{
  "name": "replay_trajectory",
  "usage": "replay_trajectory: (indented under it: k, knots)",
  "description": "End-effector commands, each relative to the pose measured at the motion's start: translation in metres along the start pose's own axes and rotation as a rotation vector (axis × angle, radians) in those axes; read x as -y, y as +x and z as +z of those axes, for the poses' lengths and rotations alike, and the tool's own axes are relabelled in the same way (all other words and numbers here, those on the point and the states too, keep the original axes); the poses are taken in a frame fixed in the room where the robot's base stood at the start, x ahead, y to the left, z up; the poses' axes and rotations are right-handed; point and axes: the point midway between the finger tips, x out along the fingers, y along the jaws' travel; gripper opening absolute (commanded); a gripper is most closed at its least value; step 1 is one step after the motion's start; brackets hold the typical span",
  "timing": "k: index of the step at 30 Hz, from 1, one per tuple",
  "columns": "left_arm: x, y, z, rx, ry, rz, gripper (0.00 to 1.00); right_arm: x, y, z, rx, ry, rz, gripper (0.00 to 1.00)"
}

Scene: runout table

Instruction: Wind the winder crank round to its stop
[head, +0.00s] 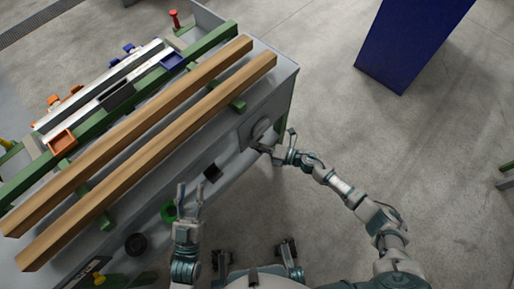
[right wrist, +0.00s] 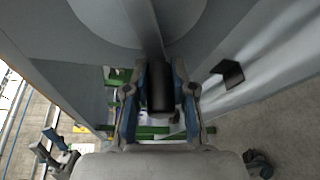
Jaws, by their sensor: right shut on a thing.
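The winder crank has a round grey hub (head: 261,129) on the near side of the table, toward its right end. In the right wrist view its grey arm (right wrist: 145,32) runs down from the large round disc (right wrist: 105,14) to a dark cylindrical handle (right wrist: 160,88). My right gripper (head: 268,148) is at the crank; the right wrist view shows its two fingers (right wrist: 158,95) on either side of the handle, shut on it. The stop cannot be made out. My left gripper (head: 190,188) is open and empty, apart from the table's near side.
Two long wooden beams (head: 150,150) lie on green supports across the grey table. An orange tray (head: 62,142) and a blue tray (head: 171,61) sit behind them. A black knob (head: 135,244) and a green ring (head: 168,211) are on the near side. A blue cabinet (head: 412,42) stands beyond clear floor.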

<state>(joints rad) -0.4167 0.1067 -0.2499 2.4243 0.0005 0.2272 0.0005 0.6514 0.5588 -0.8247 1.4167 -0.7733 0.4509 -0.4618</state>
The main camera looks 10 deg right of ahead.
Motion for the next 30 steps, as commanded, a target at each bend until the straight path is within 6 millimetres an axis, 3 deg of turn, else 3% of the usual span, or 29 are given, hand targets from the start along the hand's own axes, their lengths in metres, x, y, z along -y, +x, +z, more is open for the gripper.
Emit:
replay_trajectory:
  k: [14, 30]
  knots:
    - [0.007, -0.007, 0.041, 0.336, 0.022, -0.014, 0.40, 0.027, -0.003, 0.007, 0.003, -0.415, -0.174, 0.00]
    - [0.017, -0.040, 0.081, 0.689, 0.038, -0.035, 0.40, 0.049, -0.010, 0.024, 0.007, -0.814, -0.338, 0.00]
